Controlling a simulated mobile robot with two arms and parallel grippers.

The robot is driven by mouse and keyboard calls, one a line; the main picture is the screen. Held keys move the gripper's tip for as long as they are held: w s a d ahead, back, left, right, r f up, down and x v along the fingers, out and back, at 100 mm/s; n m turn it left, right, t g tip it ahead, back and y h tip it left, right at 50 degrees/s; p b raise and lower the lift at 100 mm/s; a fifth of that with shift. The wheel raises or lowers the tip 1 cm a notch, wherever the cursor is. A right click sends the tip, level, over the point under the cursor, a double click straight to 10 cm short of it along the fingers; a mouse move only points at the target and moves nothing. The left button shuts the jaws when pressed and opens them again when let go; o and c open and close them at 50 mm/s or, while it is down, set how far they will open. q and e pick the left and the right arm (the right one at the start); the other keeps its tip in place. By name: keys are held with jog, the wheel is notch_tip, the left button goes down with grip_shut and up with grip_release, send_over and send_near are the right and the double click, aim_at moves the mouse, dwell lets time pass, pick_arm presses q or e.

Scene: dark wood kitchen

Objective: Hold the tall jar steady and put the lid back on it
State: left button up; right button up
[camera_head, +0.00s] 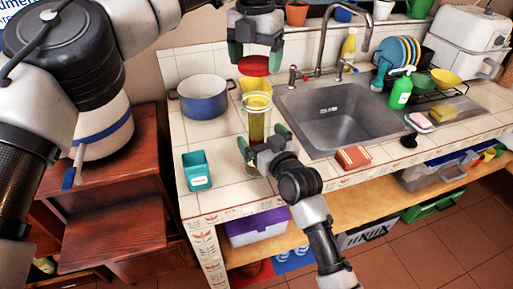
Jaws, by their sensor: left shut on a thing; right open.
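The tall jar (258,122) is clear, with yellow-green contents, and stands upright on the white tiled counter left of the sink. My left gripper (255,57) is shut on the red lid (253,67) and holds it above the jar's open top, with a gap between them. My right gripper (263,143) is open, its green fingers on either side of the jar's lower part. Whether they touch the glass cannot be told. The jar's base is partly hidden by this gripper.
A blue pot (203,104) stands left of the jar and a teal container (197,170) at the front left. A yellow item (250,84) is partly hidden behind the jar. The sink (340,112) and a reddish-brown block (353,157) are to the right.

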aim_at(256, 91)
jog(key=shift+x, duration=1.5)
jog(key=c, duration=1.3)
pick_arm(q)
jog(key=shift+f, duration=2.45)
pick_arm(e)
jog(key=shift+c, duration=0.2)
pick_arm(q)
jog(key=shift+f, duration=0.85)
jog(key=shift+f, duration=0.55)
